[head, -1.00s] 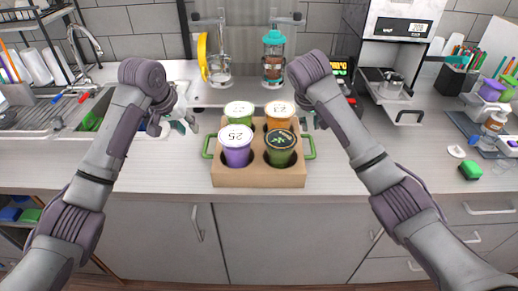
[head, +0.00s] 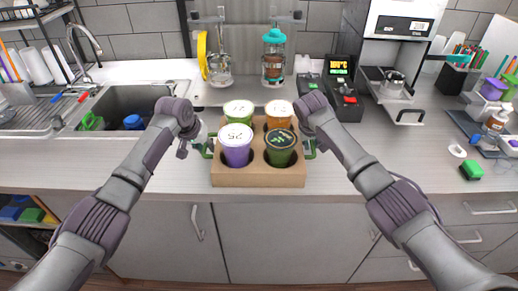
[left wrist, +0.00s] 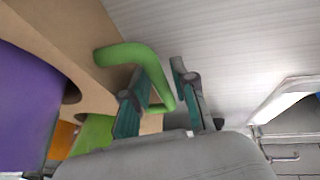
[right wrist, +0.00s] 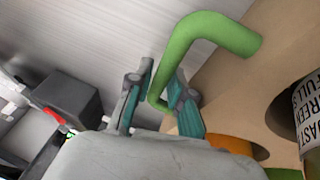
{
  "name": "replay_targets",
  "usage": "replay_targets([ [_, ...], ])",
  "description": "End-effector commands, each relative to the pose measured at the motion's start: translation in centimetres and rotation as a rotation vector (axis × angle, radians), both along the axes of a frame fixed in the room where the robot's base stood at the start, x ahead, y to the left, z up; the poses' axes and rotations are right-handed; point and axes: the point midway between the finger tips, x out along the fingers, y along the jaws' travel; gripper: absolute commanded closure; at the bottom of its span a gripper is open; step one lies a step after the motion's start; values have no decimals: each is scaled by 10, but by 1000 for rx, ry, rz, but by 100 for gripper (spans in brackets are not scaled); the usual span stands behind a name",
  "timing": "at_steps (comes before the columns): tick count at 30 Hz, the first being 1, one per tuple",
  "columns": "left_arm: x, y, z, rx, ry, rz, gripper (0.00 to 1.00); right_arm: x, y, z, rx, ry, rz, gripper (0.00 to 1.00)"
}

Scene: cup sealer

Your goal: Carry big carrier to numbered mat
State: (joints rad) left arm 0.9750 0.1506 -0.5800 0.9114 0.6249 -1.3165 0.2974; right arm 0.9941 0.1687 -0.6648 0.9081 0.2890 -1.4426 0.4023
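The big carrier (head: 258,179) is a brown cardboard holder on the counter's front part, with several lidded cups in it and a green handle on each side. One purple cup (head: 237,152) shows 25 on its lid. My left gripper (left wrist: 161,72) is at the carrier's left handle (left wrist: 130,54), its fingers apart on either side of the green bar. My right gripper (right wrist: 163,70) is at the right handle (right wrist: 205,32), with fingers apart around its bar. In the head view both fingertips are mostly hidden by my wrists. I cannot make out a numbered mat.
A sink (head: 130,105) lies to the left. Behind the carrier stand dispensers, one teal-topped (head: 273,60). A black device with a lit display (head: 340,75) and a coffee machine (head: 395,85) are behind to the right. Counter beside the carrier is free.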

Motion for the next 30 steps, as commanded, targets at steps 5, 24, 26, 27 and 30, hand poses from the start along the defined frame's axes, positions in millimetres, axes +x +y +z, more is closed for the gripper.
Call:
replay_targets([
  [5, 0, 0, 0, 0, -1, -1, 73, 0, 0, 0, 0, -1, 0, 80],
  [24, 2, -1, 5, -3, -8, -1, 100, 2, 0, 5, 1, -9, 1, 100],
  [26, 2, -1, 6, -3, -8, -1, 100, 2, 0, 5, 1, -8, 1, 100],
  [27, 2, -1, 6, -3, -8, -1, 100, 2, 0, 6, 1, -8, 1, 100],
  [30, 2, -1, 9, -3, -8, -1, 100, 2, 0, 9, 1, -8, 1, 100],
])
